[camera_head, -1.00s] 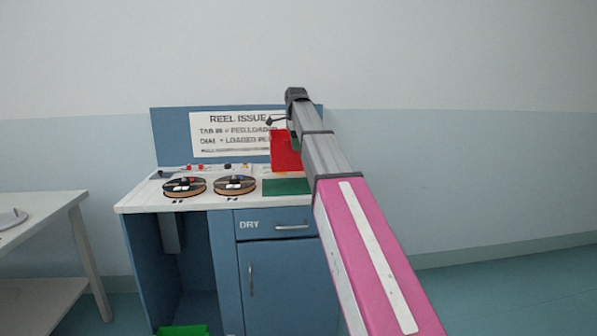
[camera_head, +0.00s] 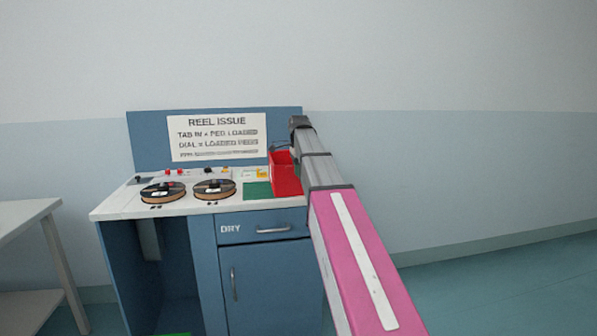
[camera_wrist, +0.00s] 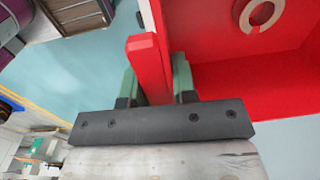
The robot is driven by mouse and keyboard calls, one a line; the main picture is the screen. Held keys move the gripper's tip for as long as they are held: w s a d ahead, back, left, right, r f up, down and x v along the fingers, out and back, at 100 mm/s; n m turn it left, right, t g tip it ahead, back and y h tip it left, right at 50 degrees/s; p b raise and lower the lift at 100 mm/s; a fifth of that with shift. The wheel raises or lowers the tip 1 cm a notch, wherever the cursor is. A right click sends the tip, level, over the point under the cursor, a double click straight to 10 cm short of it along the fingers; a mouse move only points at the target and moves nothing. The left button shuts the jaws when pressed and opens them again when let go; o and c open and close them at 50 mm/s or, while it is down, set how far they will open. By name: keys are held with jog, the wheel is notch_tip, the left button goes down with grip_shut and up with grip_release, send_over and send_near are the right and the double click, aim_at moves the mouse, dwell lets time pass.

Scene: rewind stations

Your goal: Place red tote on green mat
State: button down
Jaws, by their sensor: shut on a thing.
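The red tote (camera_head: 285,174) shows at the right end of the white counter in the head view, beside and partly in front of the green mat (camera_head: 257,190). Whether the tote touches the counter or hangs just above it I cannot tell. In the wrist view my gripper (camera_wrist: 157,85) is shut on the tote's red handle bar, with a green-grey finger on each side. The tote's red inside (camera_wrist: 225,40) fills the upper right, with a pale ring-shaped item (camera_wrist: 262,14) in it. In the head view my arm hides the gripper's fingers.
Two black-and-brown reels (camera_head: 163,191) (camera_head: 213,188) sit on the counter left of the mat. A sign panel (camera_head: 217,137) stands behind. A yellow label (camera_head: 262,174) lies behind the mat. A white side table (camera_head: 28,222) stands at the left.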

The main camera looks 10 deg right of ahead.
jog(key=c, duration=0.9)
grip_release()
jog(key=shift+f, duration=0.1)
